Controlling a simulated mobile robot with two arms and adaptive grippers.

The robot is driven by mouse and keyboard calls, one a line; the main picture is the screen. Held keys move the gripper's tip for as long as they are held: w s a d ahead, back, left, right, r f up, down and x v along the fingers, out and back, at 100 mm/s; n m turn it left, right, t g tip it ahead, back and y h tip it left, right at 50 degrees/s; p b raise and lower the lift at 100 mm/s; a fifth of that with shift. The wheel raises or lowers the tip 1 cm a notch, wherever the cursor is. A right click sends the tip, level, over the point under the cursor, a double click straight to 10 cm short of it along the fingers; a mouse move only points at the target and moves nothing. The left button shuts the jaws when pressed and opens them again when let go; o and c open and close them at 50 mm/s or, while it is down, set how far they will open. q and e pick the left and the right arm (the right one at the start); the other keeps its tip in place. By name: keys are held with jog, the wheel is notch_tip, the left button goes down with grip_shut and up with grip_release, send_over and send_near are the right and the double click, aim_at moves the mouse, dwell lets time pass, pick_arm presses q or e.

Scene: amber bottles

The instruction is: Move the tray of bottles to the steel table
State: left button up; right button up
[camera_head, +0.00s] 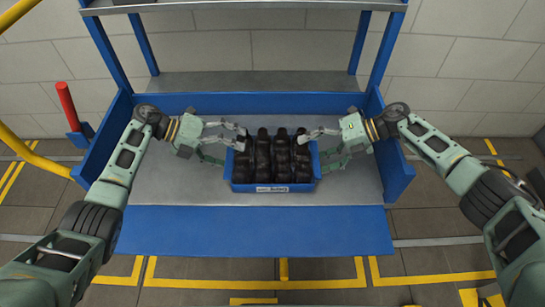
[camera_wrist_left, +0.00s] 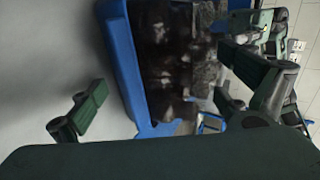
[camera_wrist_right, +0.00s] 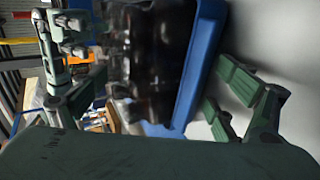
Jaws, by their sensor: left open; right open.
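The blue tray (camera_head: 275,188) stands on a grey metal surface (camera_head: 160,185) with a blue frame, in the middle of the head view. It holds several dark bottles (camera_head: 272,158) standing close together. My left gripper (camera_head: 234,144) is open at the tray's left end; in the left wrist view the tray's blue wall (camera_wrist_left: 124,70) shows between its spread fingers. My right gripper (camera_head: 314,147) is open at the right end; the tray wall (camera_wrist_right: 201,60) shows between its spread fingers in the right wrist view. I cannot tell whether any finger touches the tray.
Blue posts (camera_head: 380,55) and an upper shelf (camera_head: 245,4) rise behind the tray. A low blue side panel (camera_head: 394,165) stands at right. A red post (camera_head: 67,103) and yellow rail (camera_head: 30,150) are at left. The metal surface is clear beside the tray.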

pick_arm(q)
jog(key=c, duration=0.9)
pick_arm(e)
jog(key=c, duration=0.9)
pick_arm(q)
jog(key=shift+s+f, duration=0.15)
jog(key=shift+f, duration=0.05)
jog(key=c, duration=1.4)
pick_arm(e)
jog(key=shift+s+f, duration=0.15)
jog(key=c, duration=1.2)
pick_arm(q)
jog(key=shift+r, duration=0.2)
pick_arm(e)
jog(key=shift+r, duration=0.25)
jog(key=shift+c, duration=0.2)
